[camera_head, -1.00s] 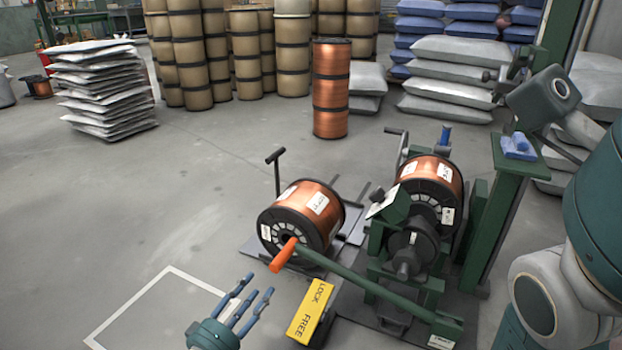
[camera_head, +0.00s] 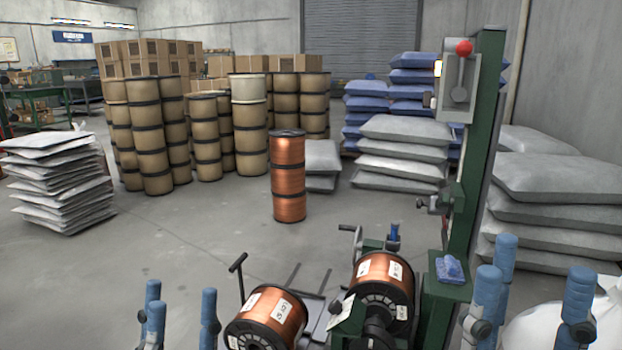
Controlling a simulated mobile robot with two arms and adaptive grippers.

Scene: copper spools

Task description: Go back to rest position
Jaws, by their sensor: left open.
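My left gripper (camera_head: 181,297) is at the bottom left, its blue fingers upright, spread and empty. My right gripper (camera_head: 537,268) is at the lower right, its blue fingers also upright and apart with nothing between them. Only the fingers show well; both arms are mostly cut off by the lower edge. One copper spool (camera_head: 268,316) lies on its side at the bottom centre, between the grippers in the picture. A second copper spool (camera_head: 384,282) sits on the green machine (camera_head: 432,312), left of my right gripper. Neither gripper touches a spool.
A green post (camera_head: 480,140) with a red knob (camera_head: 464,47) rises left of my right gripper. Grey sacks (camera_head: 545,205) are piled at the right. An upright copper stack (camera_head: 288,180) stands mid-floor. White sacks (camera_head: 58,180) stand at the left. Floor beyond my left gripper is clear.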

